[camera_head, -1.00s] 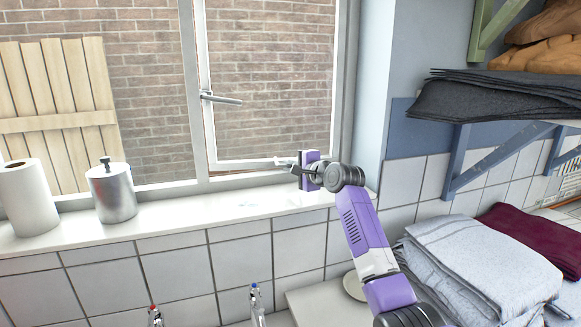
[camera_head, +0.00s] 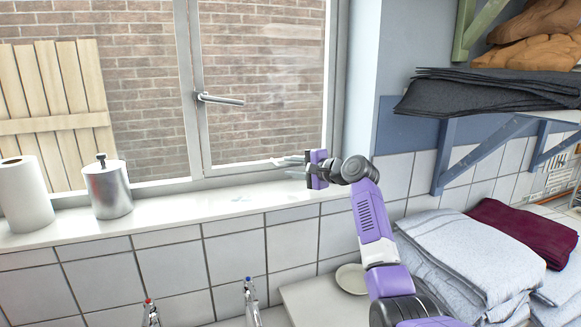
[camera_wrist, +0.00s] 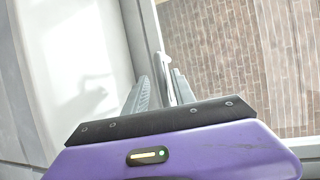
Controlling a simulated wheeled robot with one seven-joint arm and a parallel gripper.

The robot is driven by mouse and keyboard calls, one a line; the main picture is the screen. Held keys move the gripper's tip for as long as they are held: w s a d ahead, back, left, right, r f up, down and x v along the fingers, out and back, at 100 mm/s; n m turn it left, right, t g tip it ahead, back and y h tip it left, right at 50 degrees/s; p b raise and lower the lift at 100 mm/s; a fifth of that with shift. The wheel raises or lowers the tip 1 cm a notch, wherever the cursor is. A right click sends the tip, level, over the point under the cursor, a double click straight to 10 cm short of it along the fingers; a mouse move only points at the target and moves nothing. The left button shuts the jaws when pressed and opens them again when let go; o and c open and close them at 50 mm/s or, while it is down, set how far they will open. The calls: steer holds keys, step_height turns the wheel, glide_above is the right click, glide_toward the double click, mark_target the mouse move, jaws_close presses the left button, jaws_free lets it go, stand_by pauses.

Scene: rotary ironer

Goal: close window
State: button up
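The window's right sash (camera_head: 200,130) is a white-framed pane with brick wall behind it. It stands close to its frame; I cannot tell whether it is fully shut. Its grey lever handle (camera_head: 218,98) points right, roughly level, on the sash's left stile. My gripper (camera_head: 288,164) is at the lower right of the pane, above the sill and well below and right of the handle. In the wrist view its two grey fingers (camera_wrist: 160,85) lie along a white window bar, with a gap between them. Whether the fingertips touch the window is unclear.
The white sill (camera_head: 165,215) holds a metal canister (camera_head: 107,188) and a paper roll (camera_head: 24,195) at left. Folded towels (camera_head: 465,262) lie lower right. A shelf with dark cloth (camera_head: 490,93) juts out at upper right. Two taps (camera_head: 250,300) stand below the sill.

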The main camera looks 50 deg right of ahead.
steer(key=shift+r, duration=0.1)
steer(key=b+v, duration=0.1)
steer(key=v, duration=0.6)
steer(key=shift+s+a+b, duration=0.1)
steer(key=shift+s+b, duration=0.25)
stand_by(0.5)
